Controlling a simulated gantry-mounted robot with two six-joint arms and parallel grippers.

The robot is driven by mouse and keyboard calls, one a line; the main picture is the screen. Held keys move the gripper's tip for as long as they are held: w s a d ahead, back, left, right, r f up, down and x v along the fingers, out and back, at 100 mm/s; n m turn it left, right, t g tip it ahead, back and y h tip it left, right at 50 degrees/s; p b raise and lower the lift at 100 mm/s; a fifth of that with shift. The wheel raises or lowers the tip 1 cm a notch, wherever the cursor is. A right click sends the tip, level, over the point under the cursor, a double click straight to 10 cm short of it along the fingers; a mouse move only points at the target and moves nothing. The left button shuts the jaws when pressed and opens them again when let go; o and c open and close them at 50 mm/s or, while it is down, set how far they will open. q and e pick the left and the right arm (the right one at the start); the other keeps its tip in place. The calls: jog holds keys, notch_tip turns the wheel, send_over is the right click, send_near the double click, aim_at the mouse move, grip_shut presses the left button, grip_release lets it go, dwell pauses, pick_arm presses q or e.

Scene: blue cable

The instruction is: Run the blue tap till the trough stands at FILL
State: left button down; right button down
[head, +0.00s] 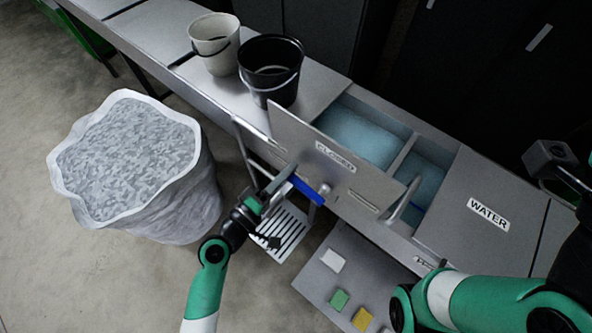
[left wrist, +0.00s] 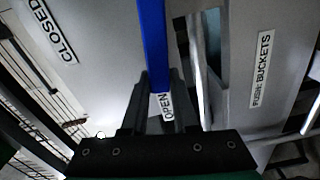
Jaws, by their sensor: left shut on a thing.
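The blue tap lever (head: 307,191) stands out in front of an upright grey panel (head: 290,130) at the trough's near side. My left gripper (head: 284,180) is shut on the lever. In the left wrist view the blue lever (left wrist: 152,40) runs down between the fingers (left wrist: 158,90). A CLOSED label (head: 336,155) is on the panel, and an OPEN label (left wrist: 166,107) shows beside the fingers in the left wrist view. The trough (head: 400,155) holds pale blue water in two compartments (head: 357,135). I cannot make out a FILL mark.
A white bucket (head: 213,42) and a black bucket (head: 270,70) stand on the counter left of the trough. A large white sack (head: 130,165) of grey flakes stands on the floor. A WATER-labelled cover (head: 485,215) lies to the right. A low shelf with coloured blocks (head: 362,318) is below.

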pick_arm(q)
jog(key=shift+f, duration=0.1)
dwell(0.3)
jog(key=c, duration=0.7)
grip_release()
jog(key=v, duration=1.1)
jog(key=shift+s+a, duration=0.15)
jog(key=shift+s, duration=0.15)
